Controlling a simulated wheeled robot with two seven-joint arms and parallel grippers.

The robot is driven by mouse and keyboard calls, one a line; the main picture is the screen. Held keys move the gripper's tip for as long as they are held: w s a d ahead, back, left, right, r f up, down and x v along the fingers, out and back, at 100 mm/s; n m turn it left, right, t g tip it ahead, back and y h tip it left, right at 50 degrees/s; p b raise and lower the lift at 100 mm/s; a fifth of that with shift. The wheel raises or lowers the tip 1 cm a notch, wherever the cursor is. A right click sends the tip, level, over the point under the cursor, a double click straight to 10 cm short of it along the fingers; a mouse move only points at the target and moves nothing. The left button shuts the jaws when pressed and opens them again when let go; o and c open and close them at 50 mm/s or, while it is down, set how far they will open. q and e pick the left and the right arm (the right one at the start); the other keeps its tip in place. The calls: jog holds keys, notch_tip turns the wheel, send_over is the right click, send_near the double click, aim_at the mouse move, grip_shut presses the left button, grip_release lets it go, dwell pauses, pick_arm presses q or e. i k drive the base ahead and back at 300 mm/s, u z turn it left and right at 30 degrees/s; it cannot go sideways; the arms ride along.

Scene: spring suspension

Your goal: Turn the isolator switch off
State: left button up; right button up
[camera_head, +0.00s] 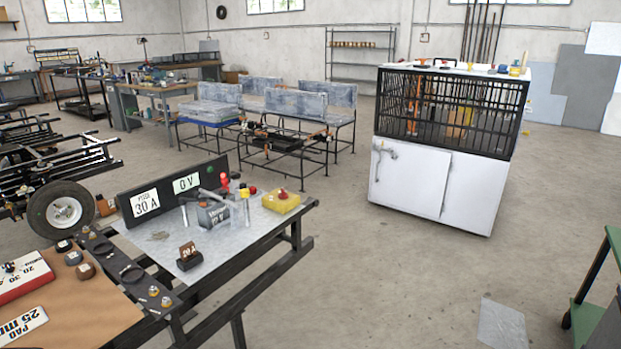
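A yellow box with a red knob on top (281,201), which looks like the isolator switch, sits on the grey metal plate at the back right of the near bench. The knob is too small to tell its position. A black panel (174,191) behind it bears the signs "30 A" and "0 V". A small grey battery-like block (212,215) stands left of the yellow box. Neither of my grippers is in view.
A dark fuse-like block marked 30 A (189,257) sits near the plate's front edge. A black strip with several round parts (125,268) and a brown board (90,308) lie at left. A white cabinet (410,185) stands at back right. The floor between is open.

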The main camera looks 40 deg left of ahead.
aim_at(282, 195)
jog(key=u, duration=0.45)
jog(key=i, duration=1.8)
jog(key=u, duration=1.1)
